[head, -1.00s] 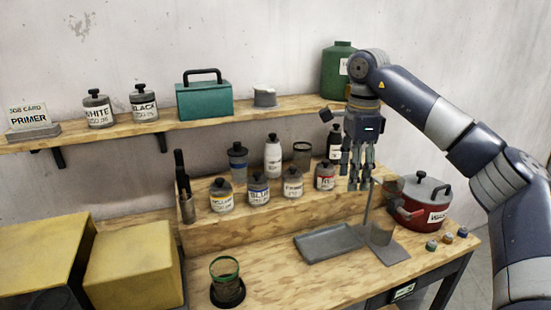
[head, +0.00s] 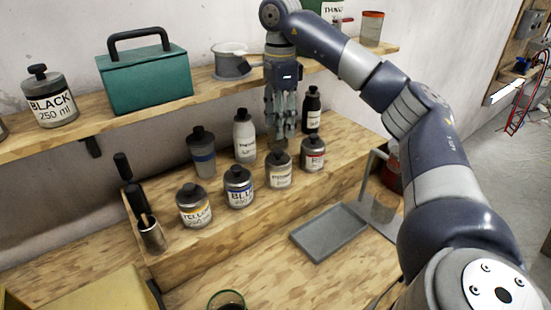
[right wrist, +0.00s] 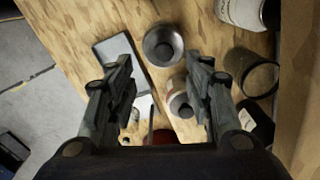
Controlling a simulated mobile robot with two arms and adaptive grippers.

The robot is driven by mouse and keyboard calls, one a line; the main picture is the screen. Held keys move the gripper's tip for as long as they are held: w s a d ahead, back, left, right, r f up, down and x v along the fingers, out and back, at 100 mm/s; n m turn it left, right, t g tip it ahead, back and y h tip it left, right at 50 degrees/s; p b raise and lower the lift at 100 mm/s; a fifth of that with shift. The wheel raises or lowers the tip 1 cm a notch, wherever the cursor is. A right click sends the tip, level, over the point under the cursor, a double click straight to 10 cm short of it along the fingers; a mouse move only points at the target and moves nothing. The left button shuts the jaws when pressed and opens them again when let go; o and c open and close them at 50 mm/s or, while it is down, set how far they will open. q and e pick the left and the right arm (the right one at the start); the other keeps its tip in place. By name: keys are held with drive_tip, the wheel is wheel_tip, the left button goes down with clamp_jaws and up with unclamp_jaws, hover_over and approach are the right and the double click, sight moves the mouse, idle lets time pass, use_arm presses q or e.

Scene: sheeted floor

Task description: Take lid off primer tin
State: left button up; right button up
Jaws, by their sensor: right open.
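The primer tin (head: 279,174) is a small grey tin with a pale label, partly legible, at the front of the raised wooden step. Its grey lid has a dark knob and is on the tin. My right gripper (head: 282,132) points down just above and behind the lid, its fingers apart and empty. In the right wrist view, the grey lidded tin (right wrist: 163,45) lies ahead of the open fingers (right wrist: 162,90), not between them. Contact with the knob cannot be told from the head view. My left gripper is not in view.
The red tin (head: 313,153) stands close on the right, the blue tin (head: 238,187) and yellow tin (head: 193,205) on the left. A white bottle (head: 244,140) and black bottle (head: 311,110) stand behind. A grey tray (head: 328,232) lies on the bench below, empty.

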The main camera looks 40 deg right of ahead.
sight(278, 150)
drive_tip(key=shift+f, duration=1.15)
drive_tip(key=shift+w+f, duration=0.2)
drive_tip(key=shift+f, duration=0.3)
wheel_tip(278, 150, down, 4)
drive_tip(key=shift+d+r+p, duration=0.1)
drive_tip(key=shift+r+p, duration=0.15)
drive_tip(key=shift+p, duration=0.65)
drive_tip(key=shift+f, duration=0.5)
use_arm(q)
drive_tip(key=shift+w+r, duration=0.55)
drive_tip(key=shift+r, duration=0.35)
use_arm(e)
drive_tip(key=shift+w, duration=0.1)
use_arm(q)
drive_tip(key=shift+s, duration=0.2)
use_arm(e)
drive_tip(key=c, duration=1)
